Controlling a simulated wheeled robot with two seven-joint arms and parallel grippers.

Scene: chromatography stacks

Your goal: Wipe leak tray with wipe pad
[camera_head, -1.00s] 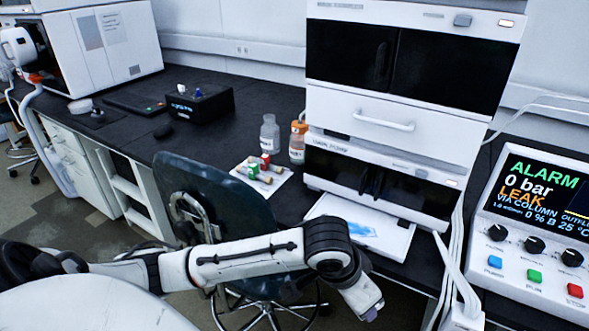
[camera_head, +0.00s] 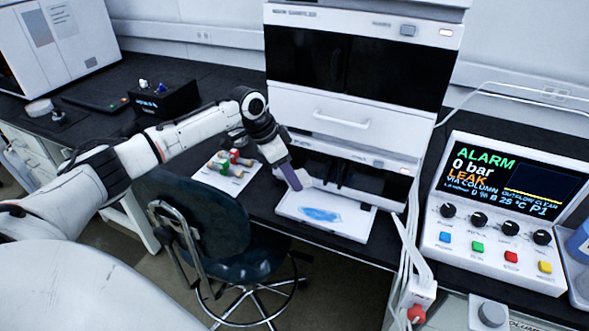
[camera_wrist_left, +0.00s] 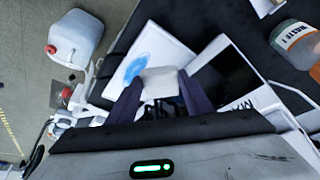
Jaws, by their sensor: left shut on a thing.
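The white leak tray (camera_head: 347,220) lies on the black bench at the foot of the chromatography stack. A blue puddle (camera_head: 321,214) lies on its floor. My left gripper (camera_head: 300,185) is above the tray's back left part, its purple fingers pointing down. In the left wrist view it is shut on a pale, whitish wipe pad (camera_wrist_left: 160,83). My right gripper is not in view.
The stack (camera_head: 345,110) rises right behind the tray. A control console (camera_head: 510,215) reading ALARM and LEAK stands to the right, with white tubes (camera_head: 408,235) between. Small capped vials (camera_head: 234,158) lie on a white sheet at left. A chair (camera_head: 205,220) stands in front of the bench.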

